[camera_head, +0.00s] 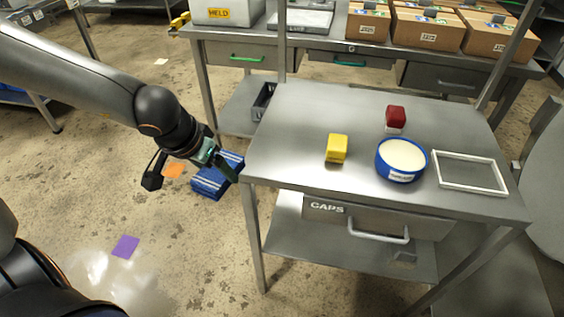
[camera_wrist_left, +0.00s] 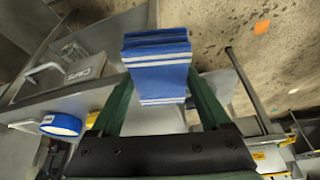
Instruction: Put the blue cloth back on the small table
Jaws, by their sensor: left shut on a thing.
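The blue cloth (camera_head: 208,183) is a folded block with pale stripes. My left gripper (camera_head: 222,166) is shut on it and holds it in the air, just off the left edge of the small metal table (camera_head: 290,120). In the left wrist view the cloth (camera_wrist_left: 158,72) sits between the green fingers of the left gripper (camera_wrist_left: 162,100). The small table carries a yellow block (camera_head: 337,149), a red block (camera_head: 396,116), a round blue tub (camera_head: 402,170) and a white frame (camera_head: 470,191). My right gripper is not in view.
The table's left and front left top is bare. A drawer marked CAPS (camera_head: 372,217) hangs under its front. A bench with cartons (camera_head: 428,30) stands behind. Orange (camera_head: 174,170) and purple (camera_head: 125,247) squares lie on the floor. Posts rise at the table's back corners.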

